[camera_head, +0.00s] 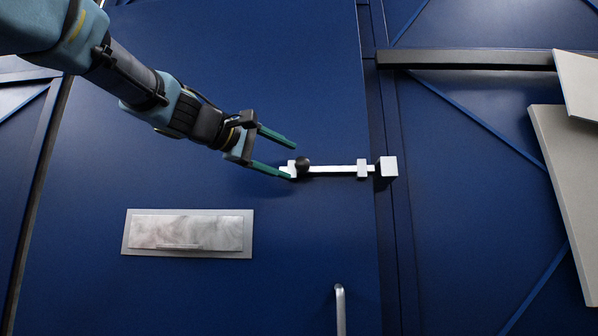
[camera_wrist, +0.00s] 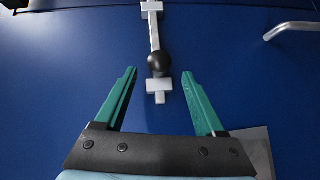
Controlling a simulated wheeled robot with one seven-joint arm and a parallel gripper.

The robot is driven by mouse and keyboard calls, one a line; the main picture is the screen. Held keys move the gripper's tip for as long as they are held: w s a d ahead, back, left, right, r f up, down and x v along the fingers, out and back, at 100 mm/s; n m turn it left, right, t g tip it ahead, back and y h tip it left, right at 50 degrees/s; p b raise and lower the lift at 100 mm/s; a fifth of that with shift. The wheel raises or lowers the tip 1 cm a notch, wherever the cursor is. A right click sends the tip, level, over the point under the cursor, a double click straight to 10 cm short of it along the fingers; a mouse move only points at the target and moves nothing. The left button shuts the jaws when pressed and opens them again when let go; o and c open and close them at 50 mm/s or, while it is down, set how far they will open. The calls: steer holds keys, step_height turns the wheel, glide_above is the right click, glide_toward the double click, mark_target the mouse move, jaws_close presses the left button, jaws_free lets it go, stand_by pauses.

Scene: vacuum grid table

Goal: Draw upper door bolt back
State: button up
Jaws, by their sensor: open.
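The upper door bolt (camera_head: 335,169) is a pale horizontal bar on the blue door (camera_head: 220,90), with a round black knob (camera_head: 303,163) near its left end. Its right end reaches into a white keeper block (camera_head: 388,166) on the frame side. My gripper (camera_head: 291,158) is open at the bolt's left end. In the wrist view my gripper (camera_wrist: 158,72) has its two green fingers apart, one on each side of the line of the bolt. The knob (camera_wrist: 160,64) lies just beyond the fingertips, in line with the gap. I cannot tell whether a finger touches the bolt.
A metal plate (camera_head: 188,233) is fixed on the door below my arm. A bent metal handle (camera_head: 340,308) sticks out lower down. A dark horizontal bar (camera_head: 465,59) and pale panels (camera_head: 567,190) are at the right. The door around the bolt is otherwise clear.

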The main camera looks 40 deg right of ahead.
steer(key=shift+s+a+r, duration=0.15)
steer(key=shift+a, duration=1.25)
steer(key=w+a+f+n+t+y+p, duration=0.1)
steer(key=w+a+f+y, duration=0.2)
steer(key=w+f, duration=0.35)
steer(key=w+a+f+n+t+y+p, duration=0.1)
steer(key=w+a+f+t+y, duration=0.2)
steer(key=f, duration=0.7)
steer(key=w+a+f+g+y+p, duration=0.1)
steer(key=w+a+f+y+p, duration=0.25)
steer(key=a+f, duration=0.95)
steer(key=s+a+f+m+g+y+p, duration=0.1)
steer(key=s+a+f+y, duration=0.2)
steer(key=a+f, duration=0.6)
steer(key=s+a+f+m+g+y+p, duration=0.2)
steer(key=s+a+f+y, duration=0.2)
steer(key=s+a+f, duration=0.4)
step_height(320, 180, down, 3)
steer(key=shift+a+r, duration=0.2)
steer(key=shift+a, duration=0.55)
